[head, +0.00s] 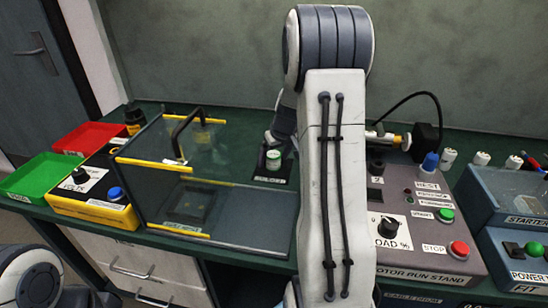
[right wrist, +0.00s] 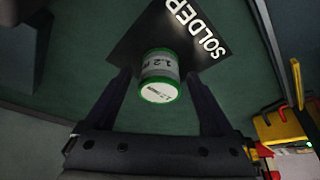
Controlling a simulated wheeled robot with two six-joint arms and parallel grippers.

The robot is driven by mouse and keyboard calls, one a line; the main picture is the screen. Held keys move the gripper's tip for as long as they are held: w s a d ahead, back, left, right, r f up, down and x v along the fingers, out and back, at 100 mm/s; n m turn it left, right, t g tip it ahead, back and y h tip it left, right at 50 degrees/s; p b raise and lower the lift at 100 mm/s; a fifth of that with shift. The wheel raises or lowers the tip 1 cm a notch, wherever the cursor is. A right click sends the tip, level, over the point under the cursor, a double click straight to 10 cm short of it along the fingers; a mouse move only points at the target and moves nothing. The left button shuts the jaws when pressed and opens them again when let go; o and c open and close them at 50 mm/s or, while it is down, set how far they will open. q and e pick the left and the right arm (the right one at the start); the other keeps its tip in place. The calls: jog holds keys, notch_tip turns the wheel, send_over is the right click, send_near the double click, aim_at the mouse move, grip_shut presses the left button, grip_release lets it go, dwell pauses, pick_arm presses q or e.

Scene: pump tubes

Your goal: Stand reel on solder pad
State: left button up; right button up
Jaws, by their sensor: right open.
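The solder reel (head: 273,159) is a small cylinder with green rims and a pale label. It stands upright on the black solder pad (head: 270,179), towards the back of the bench. The right wrist view shows the reel (right wrist: 159,76) with "1.2" markings and the pad (right wrist: 203,56) lettered "SOLDER". My right gripper (right wrist: 158,80) is open, with one finger on each side of the reel; I cannot tell whether either touches it. In the head view my right arm hides part of the gripper. My left gripper is not in view.
A clear box (head: 165,165) with yellow edges and a black handle stands left of the pad. Red (head: 90,137) and green (head: 42,178) trays lie farther left. The motor run stand (head: 430,240) is right of my arm, with a starter box (head: 505,195) beyond it.

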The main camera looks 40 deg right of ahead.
aim_at(272, 153)
jog(key=p+v, duration=0.1)
jog(key=v, duration=1.1)
jog(key=b+x, duration=0.1)
jog(key=x, duration=1.1)
jog(key=shift+f, duration=0.2)
notch_tip(272, 153, up, 2)
jog(key=shift+r, duration=0.95)
